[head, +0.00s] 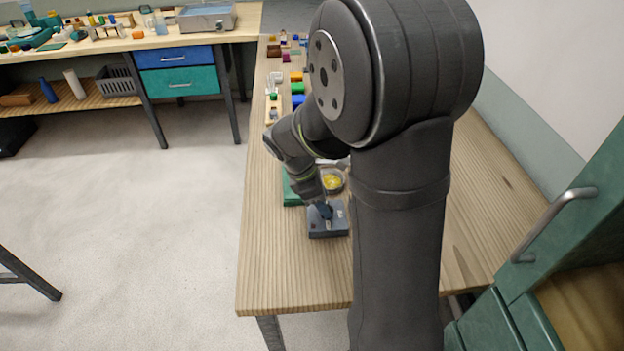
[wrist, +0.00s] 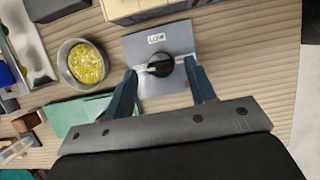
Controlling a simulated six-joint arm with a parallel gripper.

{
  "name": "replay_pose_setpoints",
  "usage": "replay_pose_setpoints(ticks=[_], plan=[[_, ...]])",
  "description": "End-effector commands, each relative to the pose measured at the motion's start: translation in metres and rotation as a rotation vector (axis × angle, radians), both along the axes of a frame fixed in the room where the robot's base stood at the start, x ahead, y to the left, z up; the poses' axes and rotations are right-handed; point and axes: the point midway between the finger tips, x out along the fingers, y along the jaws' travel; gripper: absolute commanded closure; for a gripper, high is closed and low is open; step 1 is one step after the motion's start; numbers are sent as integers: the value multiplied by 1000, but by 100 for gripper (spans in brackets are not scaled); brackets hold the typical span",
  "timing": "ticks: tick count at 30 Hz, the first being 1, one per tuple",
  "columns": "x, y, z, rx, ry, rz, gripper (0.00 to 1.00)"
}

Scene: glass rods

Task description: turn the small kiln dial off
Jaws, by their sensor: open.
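The small kiln dial is a black round knob (wrist: 160,64) with a pale pointer bar, set on a grey-blue box (wrist: 180,40) with a small white label. In the head view the box (head: 328,231) sits on the wooden bench, and my gripper hides most of its dial. My gripper (wrist: 163,78) is open, with one blue finger on each side of the knob. The pale pointer points left toward the left finger. I cannot tell whether the fingers touch the knob. In the head view my gripper (head: 325,210) is low over the box.
A round bowl of yellow bits (wrist: 85,62) stands left of the box, with a green mat (wrist: 75,114) near it. A beige block (wrist: 140,8) lies just beyond the box. Bench space (head: 280,270) in front of the box is clear.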

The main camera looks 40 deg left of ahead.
Motion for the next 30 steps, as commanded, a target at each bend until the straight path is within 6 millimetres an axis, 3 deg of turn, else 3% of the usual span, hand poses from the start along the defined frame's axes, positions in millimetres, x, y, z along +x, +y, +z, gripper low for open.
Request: replay_pose_setpoints(ticks=[18, 24, 30], plan=[[-38, 37, 127, 5, -2, 2, 49], [-45, 43, 149, 2, -1, 1, 49], [-46, 44, 154, 1, 0, 0, 49]])
